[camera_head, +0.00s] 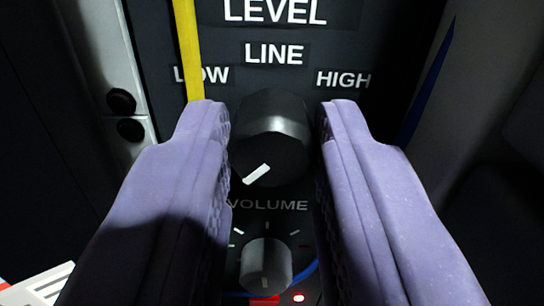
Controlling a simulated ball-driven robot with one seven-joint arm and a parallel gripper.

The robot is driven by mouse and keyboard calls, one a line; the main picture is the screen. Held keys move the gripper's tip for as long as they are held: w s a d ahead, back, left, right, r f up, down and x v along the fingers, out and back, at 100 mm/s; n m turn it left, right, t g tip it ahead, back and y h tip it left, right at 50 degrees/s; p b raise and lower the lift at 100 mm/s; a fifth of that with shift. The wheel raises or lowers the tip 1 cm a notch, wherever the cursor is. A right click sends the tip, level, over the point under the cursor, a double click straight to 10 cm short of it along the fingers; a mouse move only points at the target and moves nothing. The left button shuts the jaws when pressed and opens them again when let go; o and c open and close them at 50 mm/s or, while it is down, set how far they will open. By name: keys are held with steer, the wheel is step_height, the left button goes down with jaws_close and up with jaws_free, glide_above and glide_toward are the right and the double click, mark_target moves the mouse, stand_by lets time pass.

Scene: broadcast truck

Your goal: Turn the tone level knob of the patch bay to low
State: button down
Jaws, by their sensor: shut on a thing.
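The tone level knob (280,130) is a large dark knob in the middle of the camera view, on the black panel of the patch bay (345,45). Labels LOW, LINE and HIGH stand above it, under the word LEVEL. A white mark low on the knob slants down to the left. My gripper (276,112) has its two purple fingers on either side of the knob and is shut on it. The fingers hide parts of the panel beside and below the knob.
A smaller volume knob (266,264) with white ticks sits just below, between my fingers. A red light (299,298) glows beside it. A yellow cable (187,45) crosses close by my left finger. A blue cable (428,75) runs at the right.

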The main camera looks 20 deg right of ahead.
steer(key=n+p, duration=0.4)
steer(key=shift+a+r, duration=0.1)
steer(key=shift+r, duration=0.05)
steer(key=shift+f+n+p, duration=0.2)
steer(key=shift+n+p, duration=1.25)
steer(key=shift+n, duration=0.85)
steer(key=c, duration=0.9)
jaws_free()
steer(key=shift+o, duration=0.2)
steer(key=p+v, duration=0.2)
steer(key=v, duration=0.5)
steer(key=shift+s+a, duration=0.2)
steer(key=shift+s, duration=0.15)
